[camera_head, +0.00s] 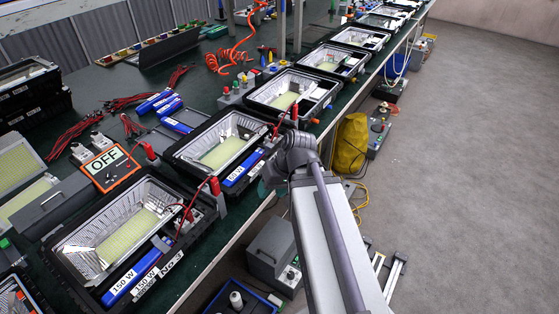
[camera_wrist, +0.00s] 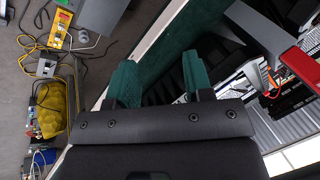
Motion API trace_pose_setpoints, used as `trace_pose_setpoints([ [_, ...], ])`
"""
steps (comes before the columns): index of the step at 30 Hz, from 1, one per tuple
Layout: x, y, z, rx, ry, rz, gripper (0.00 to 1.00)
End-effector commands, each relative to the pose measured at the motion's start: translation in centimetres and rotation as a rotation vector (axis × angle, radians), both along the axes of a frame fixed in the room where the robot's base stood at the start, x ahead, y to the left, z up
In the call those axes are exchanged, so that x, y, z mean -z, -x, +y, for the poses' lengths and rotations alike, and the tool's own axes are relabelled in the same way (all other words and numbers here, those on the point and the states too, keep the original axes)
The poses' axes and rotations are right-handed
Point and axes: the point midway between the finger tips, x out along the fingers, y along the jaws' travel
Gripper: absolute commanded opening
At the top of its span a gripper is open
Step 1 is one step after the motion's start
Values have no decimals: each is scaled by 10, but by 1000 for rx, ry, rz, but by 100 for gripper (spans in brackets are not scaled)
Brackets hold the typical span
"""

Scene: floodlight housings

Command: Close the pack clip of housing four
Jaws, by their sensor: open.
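The housing marked No 3 (camera_head: 125,225) is nearest in the head view, with a blue 150 W pack (camera_head: 135,272) along its front edge. The housing beyond it (camera_head: 192,150), probably housing four, holds a blue pack (camera_head: 243,168); my arm covers its number. A red clip (camera_head: 293,112) stands up near its far right corner. In the wrist view, a large grey and red part (camera_wrist: 300,65) lies right of my gripper (camera_wrist: 160,82). My gripper is open and empty, its green fingers apart above the bench edge. Whether the pack clip is open cannot be told.
More housings (camera_head: 286,88) line the green bench into the distance. An orange OFF box (camera_head: 108,167), red leads and loose blue packs (camera_head: 168,104) lie behind. A yellow bag (camera_head: 350,145) and grey boxes are on the floor. The grey floor at right is clear.

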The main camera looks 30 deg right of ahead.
Motion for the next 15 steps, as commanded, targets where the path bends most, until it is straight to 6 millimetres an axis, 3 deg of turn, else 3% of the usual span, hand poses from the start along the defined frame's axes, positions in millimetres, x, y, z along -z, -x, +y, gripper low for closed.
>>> trace_pose_setpoints([
  [1, 26, -1, -11, 7, -45, -54, 47],
  [4, 44, -7, -34, -11, -152, -245, 47],
  [6, 49, -14, -55, -41, -213, -467, 47],
  [8, 41, -20, -75, -79, -226, -707, 47],
  [12, -7, -26, -110, -174, -82, -1230, 47],
  [15, -29, -28, -116, -224, 24, -1389, 47],
])
